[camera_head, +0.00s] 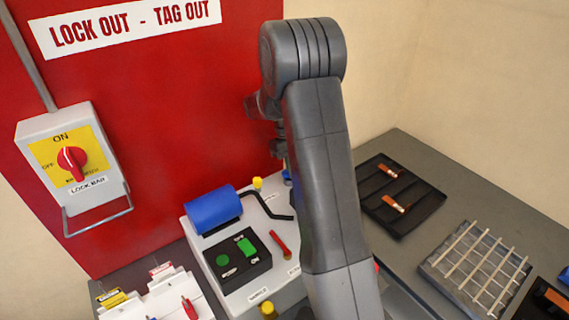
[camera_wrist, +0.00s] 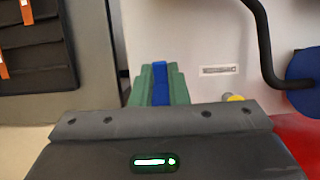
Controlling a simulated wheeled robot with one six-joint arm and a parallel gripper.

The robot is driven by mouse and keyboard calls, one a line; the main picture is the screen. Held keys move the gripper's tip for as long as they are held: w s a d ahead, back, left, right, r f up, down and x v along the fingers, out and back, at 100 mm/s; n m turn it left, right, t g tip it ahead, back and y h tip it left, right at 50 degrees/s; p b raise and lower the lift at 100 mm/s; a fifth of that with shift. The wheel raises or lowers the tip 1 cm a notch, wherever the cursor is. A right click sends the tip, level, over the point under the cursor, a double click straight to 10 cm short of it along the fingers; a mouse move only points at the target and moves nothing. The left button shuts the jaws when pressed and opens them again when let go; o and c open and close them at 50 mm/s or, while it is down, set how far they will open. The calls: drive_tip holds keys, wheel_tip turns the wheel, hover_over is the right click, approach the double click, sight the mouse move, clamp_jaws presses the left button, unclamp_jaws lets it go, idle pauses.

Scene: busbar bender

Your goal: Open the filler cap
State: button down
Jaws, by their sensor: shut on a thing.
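My gripper (camera_wrist: 158,66) shows in the wrist view with its green fingers shut on a narrow blue part (camera_wrist: 160,84), which looks like the filler cap. The fingers sit in front of the white top of the bender (camera_wrist: 170,30). I cannot tell whether the blue part is seated or lifted. In the head view a small blue bit (camera_head: 287,175) shows at the left edge of my arm, behind the bender's bent black rod. My arm hides the fingers there.
The bender carries a blue cylinder (camera_head: 213,208), a yellow knob (camera_head: 257,183), a black button panel (camera_head: 237,260) and a red handle (camera_head: 281,244). A black tray (camera_head: 428,193) and a slatted rack (camera_head: 475,268) lie right. A lock-out switch (camera_head: 72,160) hangs left on the red panel.

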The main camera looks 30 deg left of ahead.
drive_tip(key=shift+w+a+r+h, duration=0.1)
drive_tip(key=shift+a+r+h, duration=0.1)
drive_tip(key=shift+h, duration=0.1)
drive_tip(key=c, duration=1.4)
unclamp_jaws()
wheel_tip(320, 180, up, 10)
drive_tip(key=b, duration=0.2)
wheel_tip(320, 180, down, 10)
drive_tip(key=shift+p, duration=1.25)
drive_tip(key=shift+f+b, duration=0.35)
drive_tip(key=shift+b, duration=0.05)
drive_tip(key=shift+d+y+b, duration=0.3)
drive_tip(key=shift+d+y, duration=0.05)
drive_tip(key=shift+y, duration=0.25)
